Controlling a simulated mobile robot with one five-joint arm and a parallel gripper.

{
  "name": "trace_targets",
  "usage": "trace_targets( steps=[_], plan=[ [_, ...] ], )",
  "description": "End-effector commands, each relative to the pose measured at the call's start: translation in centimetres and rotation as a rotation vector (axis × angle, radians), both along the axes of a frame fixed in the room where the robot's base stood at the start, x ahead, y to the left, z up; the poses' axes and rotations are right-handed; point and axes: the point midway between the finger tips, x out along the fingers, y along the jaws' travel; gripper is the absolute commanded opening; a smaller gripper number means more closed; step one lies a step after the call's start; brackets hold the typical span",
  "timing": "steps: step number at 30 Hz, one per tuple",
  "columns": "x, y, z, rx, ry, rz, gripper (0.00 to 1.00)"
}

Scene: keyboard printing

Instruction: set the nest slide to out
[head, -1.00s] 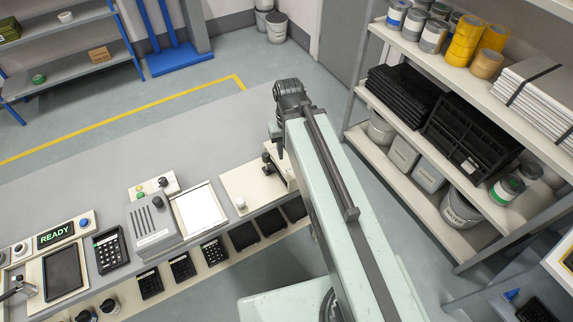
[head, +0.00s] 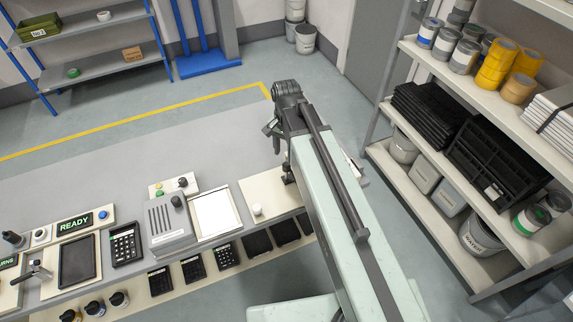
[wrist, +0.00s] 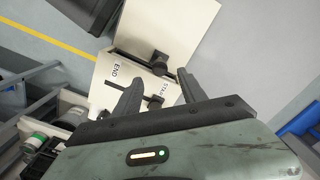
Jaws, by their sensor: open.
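I cannot tell which part is the nest slide, or whether a finger touches anything. In the head view my gripper (head: 273,133) hangs over the right end of the bench; the arm hides much of what is there. A cream panel (head: 275,190) with a white knob (head: 257,209) shows beside it.
Left along the bench are a white plate (head: 213,213), a grey box (head: 167,226), a keypad (head: 123,245), a tablet (head: 76,262) and a READY display (head: 74,224). A loaded shelf rack (head: 385,155) stands right.

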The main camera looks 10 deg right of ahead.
Motion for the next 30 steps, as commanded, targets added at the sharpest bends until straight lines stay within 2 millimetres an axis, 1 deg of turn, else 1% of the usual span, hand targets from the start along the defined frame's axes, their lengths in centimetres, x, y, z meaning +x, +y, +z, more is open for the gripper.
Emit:
trace_targets(
  steps=[1, 6, 8, 11, 18, 19, 20, 21, 24, 30],
  plan=[
    [0.0, 0.0, -1.7, 0.000, 0.000, 0.000, 0.49],
    [0.0, 0.0, -4.8, 0.000, 0.000, 0.000, 0.49],
    [0.0, 0.0, -5.5, 0.000, 0.000, 0.000, 0.49],
    [0.0, 0.0, -6.0, 0.000, 0.000, 0.000, 0.49],
    [0.0, 0.0, -5.7, 0.000, 0.000, 0.000, 0.49],
    [0.0, 0.0, -5.7, 0.000, 0.000, 0.000, 0.43],
    [0.0, -0.1, -5.7, 0.000, 0.000, 0.000, 0.35],
    [0.0, -0.1, -5.7, 0.000, 0.000, 0.000, 0.24],
    [0.0, -0.1, -5.7, 0.000, 0.000, 0.000, 0.00],
    [0.0, -0.1, -5.7, 0.000, 0.000, -0.001, 0.00]
  ],
)
